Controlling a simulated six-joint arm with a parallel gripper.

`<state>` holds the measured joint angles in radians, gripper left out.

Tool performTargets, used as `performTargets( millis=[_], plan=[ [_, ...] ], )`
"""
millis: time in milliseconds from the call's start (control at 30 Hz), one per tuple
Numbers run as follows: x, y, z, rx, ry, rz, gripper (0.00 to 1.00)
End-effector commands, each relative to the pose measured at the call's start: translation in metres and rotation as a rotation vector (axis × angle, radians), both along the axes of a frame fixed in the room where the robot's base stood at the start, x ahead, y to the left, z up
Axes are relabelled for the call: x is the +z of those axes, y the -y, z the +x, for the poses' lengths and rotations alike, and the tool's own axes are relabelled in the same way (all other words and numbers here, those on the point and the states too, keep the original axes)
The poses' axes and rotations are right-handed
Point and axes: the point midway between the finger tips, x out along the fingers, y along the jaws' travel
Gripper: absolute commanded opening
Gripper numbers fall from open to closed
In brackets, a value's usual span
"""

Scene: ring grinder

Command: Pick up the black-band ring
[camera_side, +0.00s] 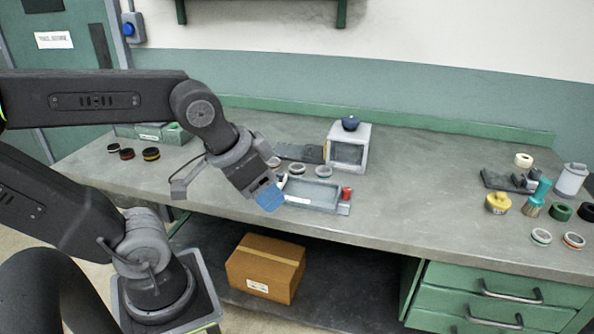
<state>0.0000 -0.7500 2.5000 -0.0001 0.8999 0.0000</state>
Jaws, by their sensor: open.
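Several small ring-shaped pieces lie on the grey workbench (420,205). At the left end are a dark ring with no bright band that I can make out (113,148), a dark ring with a red band (127,154) and a dark ring with a yellow band (151,154). Pale rings (297,170) stand behind a shallow tray (313,195); their band colours are too small to tell, so I cannot say which ring is black-banded. My gripper (268,194), with a blue tip, is open and points down at the tray's left side, hiding part of that area.
A white box-like machine with a dark blue knob (348,147) stands behind the tray. A red button (347,193) is at the tray's right. The bench between is clear.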

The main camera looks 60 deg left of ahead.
Motion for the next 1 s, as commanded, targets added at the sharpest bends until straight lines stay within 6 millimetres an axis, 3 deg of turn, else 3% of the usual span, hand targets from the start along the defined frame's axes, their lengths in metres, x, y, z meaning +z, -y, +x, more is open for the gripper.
performTargets(
  millis=[367, 700, 1000],
  plan=[
    [0.0, 0.0, 0.0, 0.0, 0.0, 0.0, 0.53],
    [0.0, 0.0, 0.0, 0.0, 0.0, 0.0, 0.85],
    [0.0037, -0.0026, 0.0058, 0.021, -0.007, -0.005, 0.85]
  ],
)
